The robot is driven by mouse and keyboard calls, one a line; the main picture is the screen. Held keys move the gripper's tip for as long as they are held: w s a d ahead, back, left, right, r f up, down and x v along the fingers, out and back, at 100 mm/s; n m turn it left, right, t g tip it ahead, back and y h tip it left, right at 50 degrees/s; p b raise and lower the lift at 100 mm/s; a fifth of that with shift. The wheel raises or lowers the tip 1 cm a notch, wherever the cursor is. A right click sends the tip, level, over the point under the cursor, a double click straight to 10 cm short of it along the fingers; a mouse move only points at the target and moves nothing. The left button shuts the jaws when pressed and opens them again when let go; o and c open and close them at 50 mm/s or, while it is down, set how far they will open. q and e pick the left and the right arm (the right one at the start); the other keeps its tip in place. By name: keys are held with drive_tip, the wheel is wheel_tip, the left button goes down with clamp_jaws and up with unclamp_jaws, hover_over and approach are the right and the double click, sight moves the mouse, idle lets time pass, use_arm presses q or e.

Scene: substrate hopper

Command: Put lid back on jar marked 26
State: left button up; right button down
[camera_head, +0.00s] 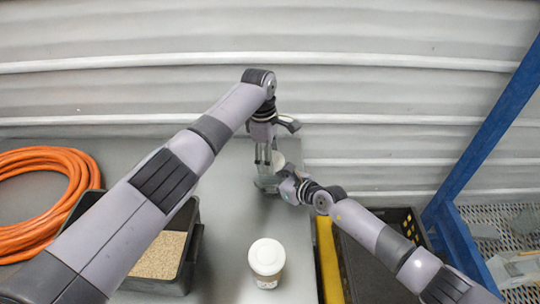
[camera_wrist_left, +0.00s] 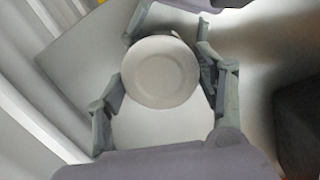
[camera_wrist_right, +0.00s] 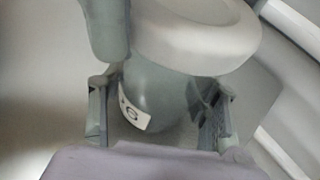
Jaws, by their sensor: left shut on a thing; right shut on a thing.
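A grey-green jar (camera_wrist_right: 150,85) with a white label is between the fingers of my right gripper (camera_wrist_right: 160,115). The label is tilted and partly hidden; a 6 seems to show. My right gripper (camera_head: 289,187) is shut on the jar from the right in the head view. A round white lid (camera_wrist_left: 160,72) is between the fingers of my left gripper (camera_wrist_left: 165,85), which is shut on it. In the right wrist view the lid (camera_wrist_right: 195,35) is at the jar's top; I cannot tell whether it is seated. My left gripper (camera_head: 264,153) points down over the jar (camera_head: 268,184).
Another white-lidded jar (camera_head: 267,258) stands at the front of the grey table. A black tray of brown substrate (camera_head: 160,255) and a coiled orange hose (camera_head: 75,175) are left. A black crate (camera_head: 375,270) and blue frame (camera_head: 485,130) are right. A corrugated wall is behind.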

use_arm(q)
drive_tip(key=m, duration=0.5)
drive_tip(key=shift+m+g, duration=0.3)
drive_tip(key=o, duration=0.8)
drive_tip(key=shift+o, duration=0.2)
drive_tip(key=shift+r, duration=2.25)
drive_tip(key=shift+c, duration=0.6)
